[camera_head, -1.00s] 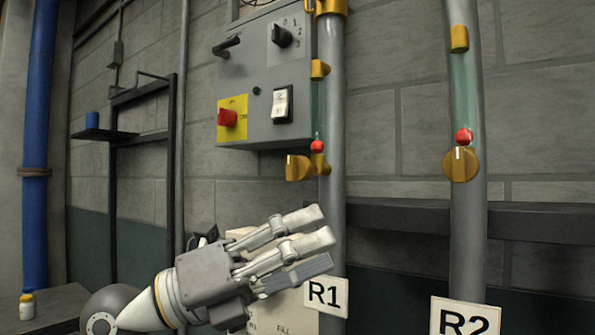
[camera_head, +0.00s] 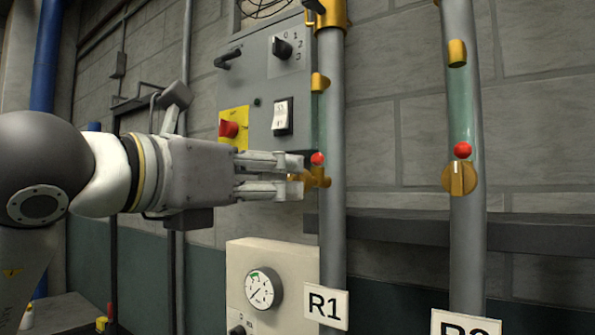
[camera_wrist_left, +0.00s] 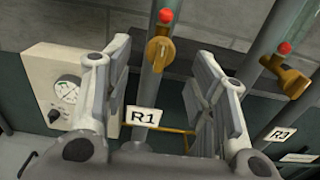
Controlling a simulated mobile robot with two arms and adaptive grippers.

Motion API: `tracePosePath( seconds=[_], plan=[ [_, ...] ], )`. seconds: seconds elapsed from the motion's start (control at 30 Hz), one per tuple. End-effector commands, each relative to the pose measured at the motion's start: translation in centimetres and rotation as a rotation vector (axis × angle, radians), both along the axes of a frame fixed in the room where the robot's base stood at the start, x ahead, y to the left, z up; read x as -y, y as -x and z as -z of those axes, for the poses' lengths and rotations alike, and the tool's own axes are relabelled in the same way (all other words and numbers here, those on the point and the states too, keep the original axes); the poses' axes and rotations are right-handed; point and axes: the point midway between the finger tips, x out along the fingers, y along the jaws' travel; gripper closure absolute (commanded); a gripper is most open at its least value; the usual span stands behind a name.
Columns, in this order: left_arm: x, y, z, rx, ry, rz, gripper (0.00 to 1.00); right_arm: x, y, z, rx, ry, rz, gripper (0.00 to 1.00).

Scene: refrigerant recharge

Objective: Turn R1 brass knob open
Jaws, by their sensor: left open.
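The R1 brass knob (camera_head: 323,177) sits on the grey R1 pipe (camera_head: 334,235), under a small red ball (camera_head: 318,159). In the head view my left gripper (camera_head: 300,174) points right, level with the knob, and its fingers hide part of it. In the left wrist view the knob (camera_wrist_left: 159,50) shows in the gap between the two spread fingers of my left gripper (camera_wrist_left: 163,60). The gripper is open and empty; contact with the knob cannot be told. The R1 sign (camera_head: 326,306) hangs lower on the pipe. My right gripper is not in view.
The R2 pipe with its brass knob (camera_head: 460,178) stands to the right. A grey switch box (camera_head: 262,95) is behind and above my gripper. A cream gauge panel (camera_head: 250,300) is below it. A dark rail (camera_head: 400,230) runs along the wall behind the pipes.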

Motion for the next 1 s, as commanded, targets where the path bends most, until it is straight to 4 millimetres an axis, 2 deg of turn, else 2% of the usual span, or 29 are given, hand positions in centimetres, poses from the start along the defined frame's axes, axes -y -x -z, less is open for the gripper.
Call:
tracePosePath(
  seconds=[0.1, 0.33, 0.5, 0.77, 1.0],
  plan=[
    [1.5, -2.0, -0.3, -0.004, -0.002, 0.003, 0.48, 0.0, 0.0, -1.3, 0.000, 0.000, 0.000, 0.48],
    [3.4, -4.6, -0.2, -0.001, 0.000, 0.003, 0.48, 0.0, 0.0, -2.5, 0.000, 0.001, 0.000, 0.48],
    [4.0, -5.4, 0.0, -0.001, -0.001, 0.003, 0.48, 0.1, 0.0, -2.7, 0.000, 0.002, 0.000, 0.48],
    [4.0, -5.5, 0.1, 0.001, -0.001, 0.003, 0.48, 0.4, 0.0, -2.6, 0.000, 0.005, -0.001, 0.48],
    [4.0, -5.5, 0.0, 0.000, 0.000, 0.003, 0.79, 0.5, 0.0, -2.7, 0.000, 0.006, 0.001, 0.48]
  ],
)
